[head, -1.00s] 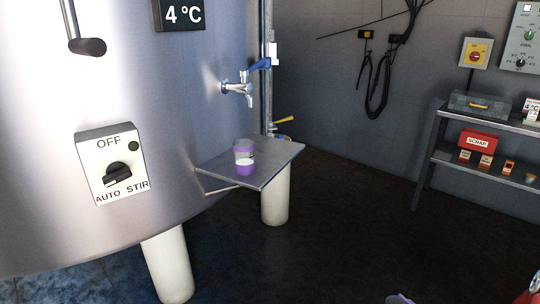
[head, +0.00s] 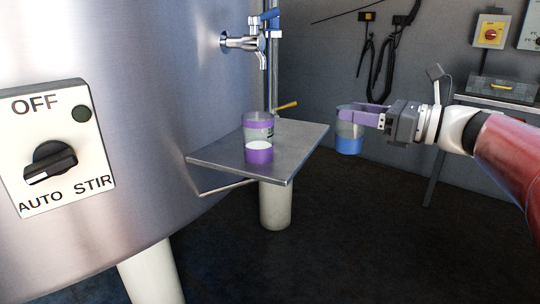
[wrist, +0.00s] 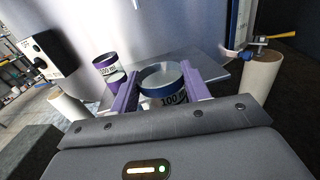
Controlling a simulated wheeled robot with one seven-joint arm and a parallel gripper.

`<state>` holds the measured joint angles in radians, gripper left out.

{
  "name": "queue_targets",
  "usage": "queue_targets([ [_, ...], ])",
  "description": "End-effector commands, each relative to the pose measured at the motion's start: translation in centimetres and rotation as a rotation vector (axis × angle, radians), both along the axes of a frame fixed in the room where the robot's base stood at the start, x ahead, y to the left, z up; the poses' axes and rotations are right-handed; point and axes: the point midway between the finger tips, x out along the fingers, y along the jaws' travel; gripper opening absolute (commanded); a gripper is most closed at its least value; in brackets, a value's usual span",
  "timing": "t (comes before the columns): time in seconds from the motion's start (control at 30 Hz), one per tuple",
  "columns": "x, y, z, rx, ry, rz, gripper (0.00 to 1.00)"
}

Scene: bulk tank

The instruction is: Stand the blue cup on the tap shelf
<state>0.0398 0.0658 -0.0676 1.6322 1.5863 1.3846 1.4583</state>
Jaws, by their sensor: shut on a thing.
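The blue cup (head: 349,143) is clear with a blue lower band, and my gripper (head: 360,112) is shut on it by its upper part. It is upright in the air, to the right of the tap shelf and apart from it. The blue cup (wrist: 162,80) also shows between my purple fingers in the wrist view. The tap shelf (head: 222,156) is a flat metal plate on the tank's side below the tap (head: 250,42). A clear cup with a purple band (head: 258,153) stands on the shelf and holds something white.
The stir switch box (head: 57,150) is on the tank at the left. The shelf's right part is bare. A yellow-handled valve (head: 288,105) shows behind the shelf. A metal rack (head: 500,101) stands at the back right.

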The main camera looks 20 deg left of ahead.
Motion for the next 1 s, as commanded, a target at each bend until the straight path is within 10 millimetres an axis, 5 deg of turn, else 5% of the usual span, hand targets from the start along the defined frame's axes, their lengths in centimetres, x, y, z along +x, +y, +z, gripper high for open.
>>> queue_targets([
  [0.23, -2.6, 1.9, 3.1, 0.012, 0.001, 0.017, 0.22],
  [0.7, 0.6, 13.3, 3.2, 0.015, 0.002, 0.02, 0.22],
  [1.0, 1.8, 17.2, 3.3, 0.013, 0.002, 0.015, 0.22],
])
